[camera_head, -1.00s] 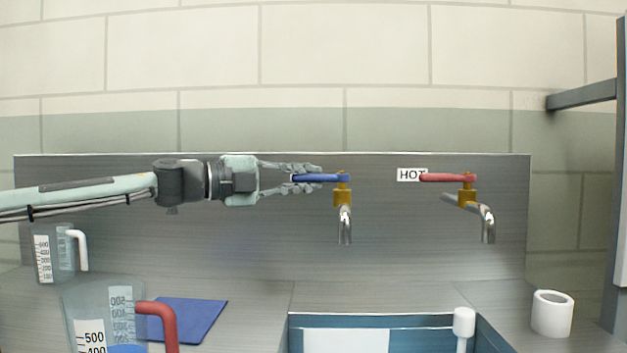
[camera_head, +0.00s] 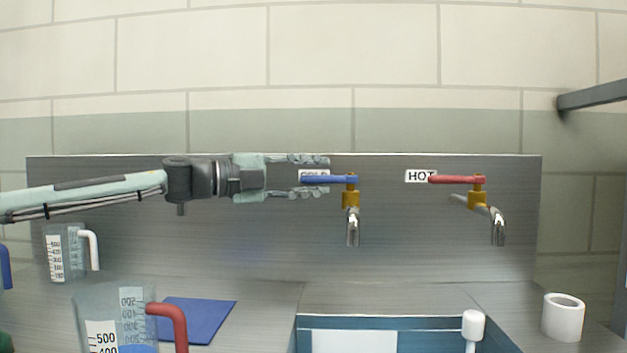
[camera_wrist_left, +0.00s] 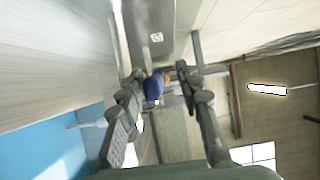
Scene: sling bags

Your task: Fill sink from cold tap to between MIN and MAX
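The cold tap's blue lever (camera_head: 325,180) points left from its brass valve body (camera_head: 351,199), in front of a partly hidden COLD label. Its chrome spout (camera_head: 353,232) points down over the sink (camera_head: 400,322). No water stream is visible. My left gripper (camera_head: 328,176) is open, its fingers above and below the lever's free end with gaps. The left wrist view also shows the blue lever (camera_wrist_left: 154,88) between the spread fingers. The sink's MIN and MAX marks and any water level are not visible. My right gripper is not in view.
The hot tap's red lever (camera_head: 457,180) is to the right, beside its HOT label. A clear jug with a red handle (camera_head: 172,323) stands front left, near a blue cloth (camera_head: 197,320). Another jug (camera_head: 66,252) stands behind.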

